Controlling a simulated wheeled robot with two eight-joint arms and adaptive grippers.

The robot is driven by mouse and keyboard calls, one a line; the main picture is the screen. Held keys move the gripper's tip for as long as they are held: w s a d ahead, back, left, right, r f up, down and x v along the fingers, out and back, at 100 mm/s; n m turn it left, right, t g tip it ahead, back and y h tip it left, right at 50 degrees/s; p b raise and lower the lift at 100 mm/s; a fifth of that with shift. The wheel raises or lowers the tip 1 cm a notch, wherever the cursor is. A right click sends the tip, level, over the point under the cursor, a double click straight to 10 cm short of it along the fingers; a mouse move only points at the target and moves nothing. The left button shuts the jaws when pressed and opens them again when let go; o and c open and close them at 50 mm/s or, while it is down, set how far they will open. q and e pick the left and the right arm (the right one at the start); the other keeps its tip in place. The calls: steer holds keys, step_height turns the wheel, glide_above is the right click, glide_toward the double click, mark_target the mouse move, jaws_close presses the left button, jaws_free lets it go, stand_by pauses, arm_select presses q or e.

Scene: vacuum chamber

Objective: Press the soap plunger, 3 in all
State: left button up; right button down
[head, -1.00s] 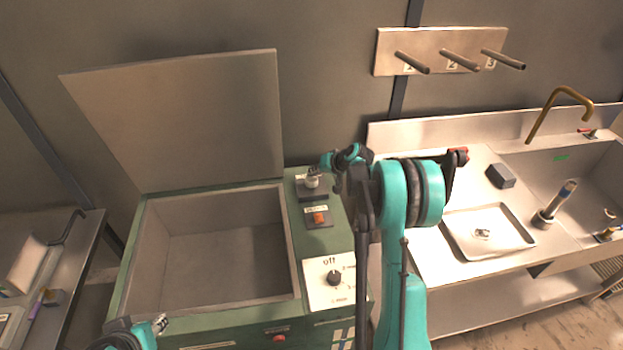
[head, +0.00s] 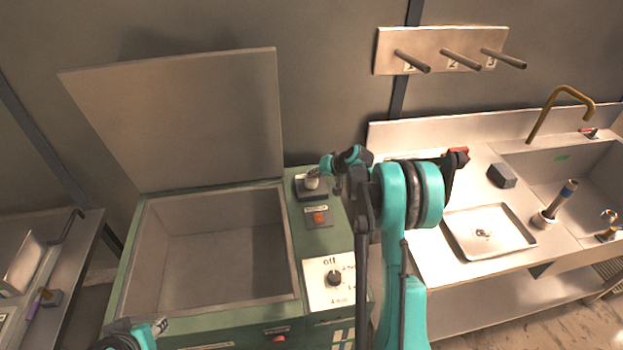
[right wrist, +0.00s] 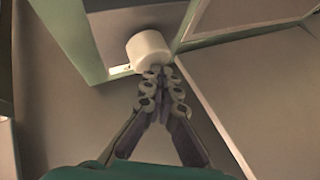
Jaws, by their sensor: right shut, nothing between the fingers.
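The soap plunger appears to be the short white cylinder (head: 311,182) on a dark square base at the back right of the green machine's top. In the right wrist view the white cylinder (right wrist: 148,51) is just beyond my fingertips. My right gripper (right wrist: 158,72) is shut and empty, its tips at the edge of the cylinder; I cannot tell whether they touch it. In the head view my right gripper (head: 321,172) is small and partly hidden by my arm. Part of my left gripper (head: 158,327) shows at the bottom left edge; its jaws are unclear.
The green machine (head: 294,235) has an open basin with a raised lid (head: 180,120), an orange switch (head: 319,217) and a dial (head: 334,278). To the right, a steel sink counter (head: 440,258) holds a tray (head: 455,243) and a dark block (head: 501,176).

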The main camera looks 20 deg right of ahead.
mark_target(313, 180)
steer(key=shift+f+b, duration=0.35)
steer(key=shift+f, duration=0.15)
steer(key=shift+r, duration=0.1)
stand_by(0.5)
steer(key=shift+r+p, duration=0.85)
steer(key=shift+r, duration=0.5)
steer(key=shift+r+p, duration=1.5)
steer(key=shift+r, duration=1.05)
